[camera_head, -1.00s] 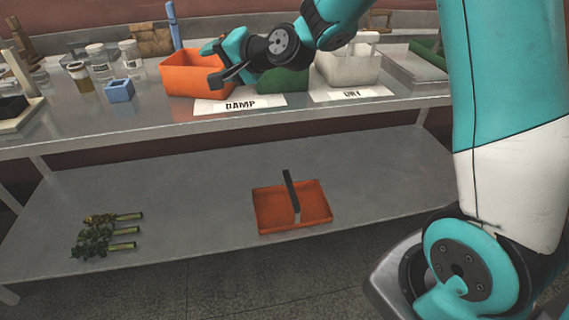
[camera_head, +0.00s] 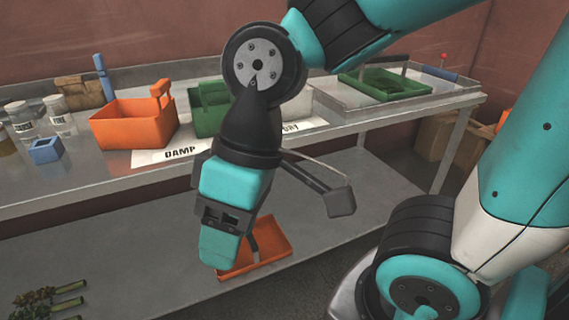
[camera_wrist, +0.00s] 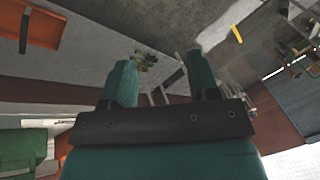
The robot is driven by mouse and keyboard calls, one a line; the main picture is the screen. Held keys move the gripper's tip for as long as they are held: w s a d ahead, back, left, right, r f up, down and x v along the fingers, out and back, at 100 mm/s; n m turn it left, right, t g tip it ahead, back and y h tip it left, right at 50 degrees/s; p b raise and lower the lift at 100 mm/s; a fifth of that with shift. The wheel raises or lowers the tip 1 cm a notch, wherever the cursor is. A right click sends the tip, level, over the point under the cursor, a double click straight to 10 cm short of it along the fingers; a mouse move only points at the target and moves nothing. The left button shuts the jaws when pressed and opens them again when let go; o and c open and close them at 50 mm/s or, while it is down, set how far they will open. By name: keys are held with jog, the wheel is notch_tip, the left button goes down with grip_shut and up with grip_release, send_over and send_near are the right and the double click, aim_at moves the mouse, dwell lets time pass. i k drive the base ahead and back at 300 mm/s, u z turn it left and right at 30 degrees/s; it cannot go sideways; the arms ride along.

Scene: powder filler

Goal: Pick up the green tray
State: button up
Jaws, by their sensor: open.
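The green tray (camera_head: 386,84) is shallow with a dark handle across it. It lies at the right end of the upper table, in a metal pan (camera_head: 420,93). My gripper (camera_head: 222,255) points down in front of the table, left of the green tray and well away from it. In the wrist view my gripper (camera_wrist: 160,78) has its two teal fingers apart with nothing between them. I do not make out the green tray in the wrist view.
An orange bin (camera_head: 132,124) and a green bin (camera_head: 208,112) stand by the DAMP card (camera_head: 167,156). An orange tray (camera_head: 272,259) lies on the lower shelf behind my gripper. Jars and a blue box (camera_head: 45,150) are at left. Cardboard boxes (camera_head: 436,135) stand beyond the table.

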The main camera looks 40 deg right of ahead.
aim_at(383, 85)
jog(key=z, duration=1.8)
